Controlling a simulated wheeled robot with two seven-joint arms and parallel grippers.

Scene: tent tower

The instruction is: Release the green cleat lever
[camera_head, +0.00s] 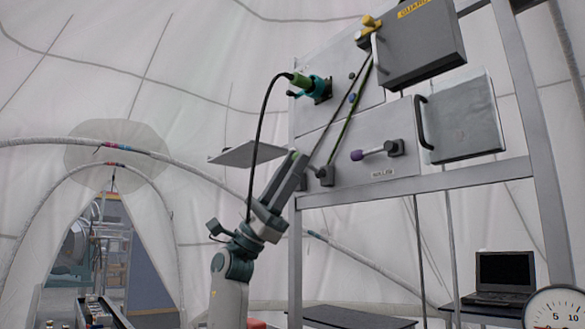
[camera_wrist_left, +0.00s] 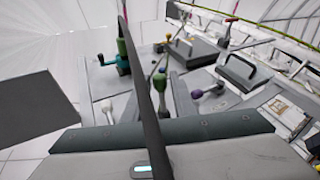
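The green cleat lever shows as a small green knob (camera_wrist_left: 159,82) in the left wrist view, low on the panel, between the teal connector and the purple-knobbed lever (camera_wrist_left: 210,91). In the head view I cannot make it out; my gripper seems to cover it. A dark cleat base (camera_head: 326,175) shows just right of the gripper there. My left gripper (camera_head: 299,160) reaches up to the panel's lower left corner. In the left wrist view its grey fingers (camera_wrist_left: 160,98) look apart, one on each side of the green knob; contact cannot be told. My right gripper is not in view.
A teal connector (camera_head: 318,89) has a black cable (camera_head: 257,135) that hangs down by my left arm and crosses the wrist view. Taut lines run up to a yellow fitting (camera_head: 371,24). The purple lever (camera_head: 357,155) is right of the gripper. A grey plate (camera_head: 247,154) is behind it.

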